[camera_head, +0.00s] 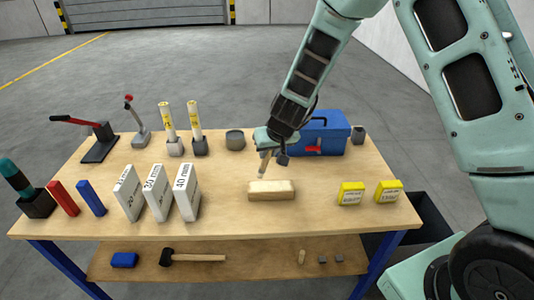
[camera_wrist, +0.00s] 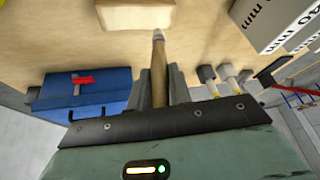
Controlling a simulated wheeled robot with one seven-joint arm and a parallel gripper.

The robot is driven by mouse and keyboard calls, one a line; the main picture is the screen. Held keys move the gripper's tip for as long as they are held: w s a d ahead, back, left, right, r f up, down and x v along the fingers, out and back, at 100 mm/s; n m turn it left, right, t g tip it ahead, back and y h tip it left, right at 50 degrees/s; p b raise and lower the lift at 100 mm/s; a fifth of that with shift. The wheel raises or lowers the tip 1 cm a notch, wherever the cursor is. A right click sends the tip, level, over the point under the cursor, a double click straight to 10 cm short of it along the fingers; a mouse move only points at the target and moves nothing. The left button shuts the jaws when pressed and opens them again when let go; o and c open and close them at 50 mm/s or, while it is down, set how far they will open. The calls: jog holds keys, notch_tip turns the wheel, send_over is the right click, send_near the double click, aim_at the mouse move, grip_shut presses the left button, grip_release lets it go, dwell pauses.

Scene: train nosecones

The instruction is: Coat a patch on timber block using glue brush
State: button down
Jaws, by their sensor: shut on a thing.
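The timber block (camera_head: 271,191) is a pale wooden bar lying flat near the front middle of the workbench. It also shows in the wrist view (camera_wrist: 137,14) at the top, cut off by the frame edge. My gripper (camera_head: 268,151) is just behind and above the block. In the wrist view my gripper (camera_wrist: 159,88) is shut on the wooden handle of the glue brush (camera_wrist: 158,65). The brush (camera_head: 263,164) points down towards the block's back edge. Its tip looks close to the block; I cannot tell whether they touch.
A blue toolbox (camera_head: 322,134) stands right behind my gripper. White boxes marked in mm (camera_head: 157,192) stand left of the block, yellow boxes (camera_head: 351,193) right. A grey round pot (camera_head: 235,139) sits behind. The bench top (camera_head: 230,217) around the block is clear.

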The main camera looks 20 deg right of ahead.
jog(key=shift+r+p, duration=1.45)
jog(key=shift+r, duration=0.55)
